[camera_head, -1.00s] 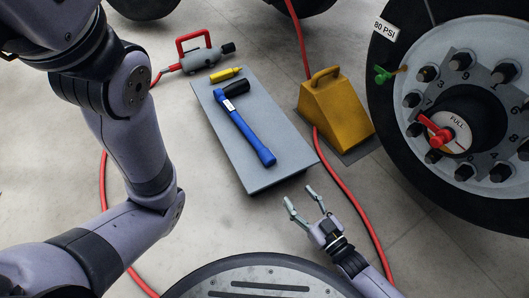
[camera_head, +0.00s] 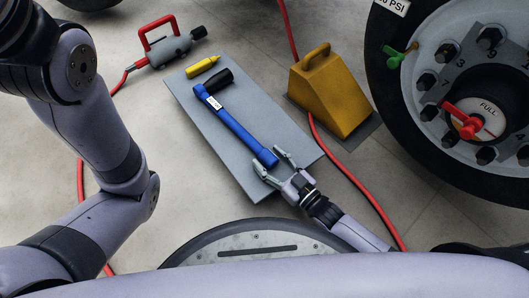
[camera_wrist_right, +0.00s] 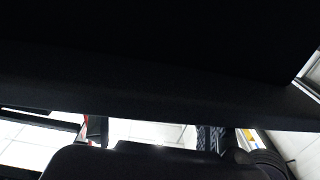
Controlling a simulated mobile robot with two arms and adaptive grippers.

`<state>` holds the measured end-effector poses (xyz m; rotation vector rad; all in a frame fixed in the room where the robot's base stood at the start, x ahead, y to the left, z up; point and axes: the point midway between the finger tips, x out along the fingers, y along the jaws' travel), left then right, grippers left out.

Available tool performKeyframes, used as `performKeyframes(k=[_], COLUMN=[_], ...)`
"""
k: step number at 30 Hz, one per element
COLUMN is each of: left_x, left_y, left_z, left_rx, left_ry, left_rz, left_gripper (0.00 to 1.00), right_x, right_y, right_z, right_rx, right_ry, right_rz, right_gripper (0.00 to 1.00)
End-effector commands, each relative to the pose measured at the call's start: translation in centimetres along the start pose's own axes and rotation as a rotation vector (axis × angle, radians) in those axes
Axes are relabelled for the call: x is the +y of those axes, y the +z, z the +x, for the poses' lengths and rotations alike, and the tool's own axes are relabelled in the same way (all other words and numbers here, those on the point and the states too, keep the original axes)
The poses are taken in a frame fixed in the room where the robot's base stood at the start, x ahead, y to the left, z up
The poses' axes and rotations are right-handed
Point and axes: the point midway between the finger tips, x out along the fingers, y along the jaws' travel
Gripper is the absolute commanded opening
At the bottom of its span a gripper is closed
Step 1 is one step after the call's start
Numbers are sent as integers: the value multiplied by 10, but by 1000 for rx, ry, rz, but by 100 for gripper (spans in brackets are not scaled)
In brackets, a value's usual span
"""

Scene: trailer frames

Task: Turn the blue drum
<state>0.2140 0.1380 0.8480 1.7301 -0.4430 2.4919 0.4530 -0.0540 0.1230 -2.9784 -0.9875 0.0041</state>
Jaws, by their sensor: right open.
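The only blue thing I see is a long bar-shaped tool (camera_head: 237,127) with a black grip at its far end and a white label near the grip. I cannot make out a separate drum shape on it. It lies on a grey flat board (camera_head: 205,135) on the floor. My right gripper (camera_head: 267,158) is open at the tool's near end, one finger on either side of it. I cannot tell whether the fingers touch it. The right wrist view is mostly dark and does not show the tool clearly. My left gripper is out of view.
A yellow marker (camera_head: 202,66) lies on the board's far end. A grey tool with a red handle (camera_head: 170,44) stands behind. A yellow wedge (camera_head: 328,92), a red hose (camera_head: 352,182) and a large wheel (camera_head: 400,115) with a red valve (camera_head: 462,122) are to the right.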

Motion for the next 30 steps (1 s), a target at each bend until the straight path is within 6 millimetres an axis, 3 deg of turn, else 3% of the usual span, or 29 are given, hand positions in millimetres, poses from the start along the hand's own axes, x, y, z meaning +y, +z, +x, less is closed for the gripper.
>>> performKeyframes(k=[6,27,30], left_x=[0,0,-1], left_y=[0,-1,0], left_z=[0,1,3], left_rx=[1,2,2], left_ry=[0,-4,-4], left_rz=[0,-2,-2], left_gripper=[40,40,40], right_x=[0,0,0], right_y=[0,0,-1], right_z=[0,0,0], right_rx=[0,0,-1], right_ry=[0,0,0], right_rz=[1,1,13], right_gripper=[54,7,6])
